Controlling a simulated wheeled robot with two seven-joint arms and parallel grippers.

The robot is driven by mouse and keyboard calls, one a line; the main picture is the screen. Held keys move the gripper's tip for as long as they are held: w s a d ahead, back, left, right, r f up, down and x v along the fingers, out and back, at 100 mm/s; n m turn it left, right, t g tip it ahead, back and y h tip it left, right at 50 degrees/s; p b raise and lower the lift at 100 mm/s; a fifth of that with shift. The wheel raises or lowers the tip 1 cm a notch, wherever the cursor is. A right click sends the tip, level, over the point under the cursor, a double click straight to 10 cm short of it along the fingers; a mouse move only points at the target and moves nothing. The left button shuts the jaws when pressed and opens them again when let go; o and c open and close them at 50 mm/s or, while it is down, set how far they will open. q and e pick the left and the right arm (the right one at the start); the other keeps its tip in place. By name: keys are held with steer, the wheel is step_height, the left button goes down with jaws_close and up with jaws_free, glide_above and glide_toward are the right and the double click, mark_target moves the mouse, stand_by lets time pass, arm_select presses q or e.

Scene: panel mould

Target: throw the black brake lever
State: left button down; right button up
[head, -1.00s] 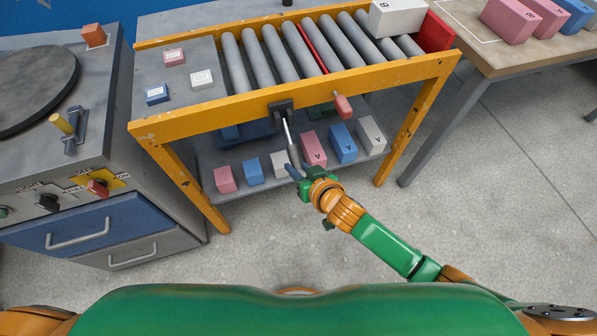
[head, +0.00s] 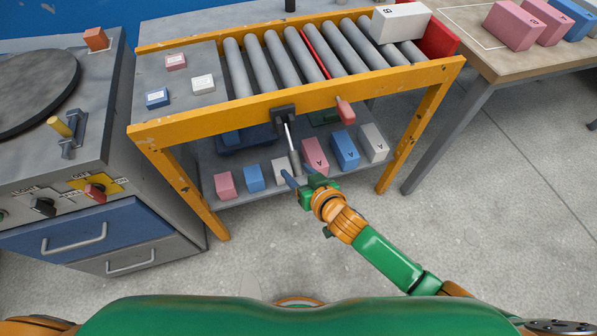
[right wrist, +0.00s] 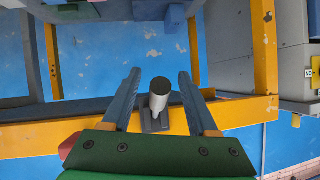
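The brake lever (head: 287,132) hangs from a black bracket (head: 284,111) on the front yellow rail of the roller table, a metal rod with a dark-ended grip pointing down and toward me. My right gripper (head: 300,180) is at the lower end of this lever. In the right wrist view the lever's round dark end and pale grip (right wrist: 159,98) stand between the two blue-grey fingers (right wrist: 160,76), with a gap on each side. The right gripper is open. My left gripper is not in view.
Several coloured blocks (head: 345,150) stand on the lower shelf behind my right gripper. A grey cabinet (head: 100,215) with drawers is at left. A white block (head: 400,22) sits on the rollers. The floor in front is clear.

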steer(key=shift+s, duration=0.1)
steer(key=p+v, duration=0.2)
steer(key=v, duration=0.5)
